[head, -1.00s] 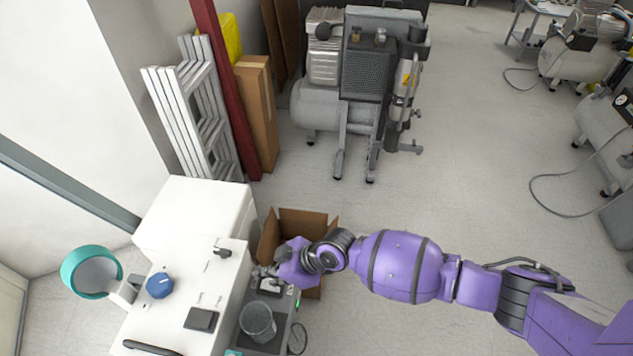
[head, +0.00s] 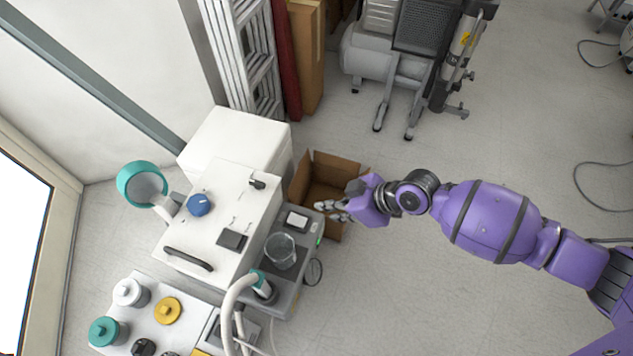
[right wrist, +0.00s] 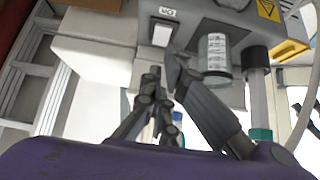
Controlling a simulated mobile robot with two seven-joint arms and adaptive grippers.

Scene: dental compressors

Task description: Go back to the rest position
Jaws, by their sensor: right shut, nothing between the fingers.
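My right gripper (head: 330,210) is at the end of the purple arm in the head view, above the right edge of a grey device and beside an open cardboard box. In the right wrist view its dark fingers (right wrist: 172,78) are shut with nothing between them. The fingertips point toward the grey device (right wrist: 190,25), which has a white switch and a clear jar. My left gripper is in neither view.
The grey device (head: 292,300) with a clear jar (head: 281,250) stands beside a white cabinet (head: 205,250). The cardboard box (head: 312,185) lies behind it. A compressor (head: 372,62) stands at the back. Floor right of the box is clear.

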